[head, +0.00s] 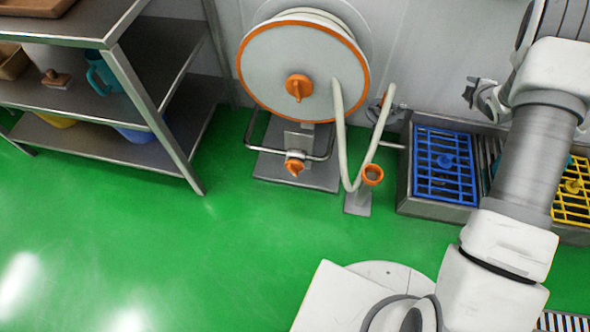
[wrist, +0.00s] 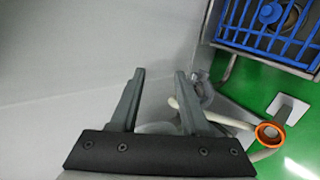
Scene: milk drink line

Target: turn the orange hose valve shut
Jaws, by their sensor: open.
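The orange hose valve (head: 294,167) appears as a small lobed handle low on the hose reel's base in the head view. A second orange knob (head: 298,87) sits at the middle of the reel (head: 265,65). My gripper (head: 471,88) is open and empty, well up and to the right of the valve, above the blue-grated drain. In the wrist view its two fingers (wrist: 160,75) stand apart in front of a grey wall with nothing between them. The valve does not show in the wrist view.
The pale hose (head: 341,130) loops beside an orange ring holder (head: 372,175), which also shows in the wrist view (wrist: 268,134). A blue grate (head: 445,165) and a yellow grate (head: 573,190) lie right. A metal shelf (head: 150,152) stands left. Green floor in front is clear.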

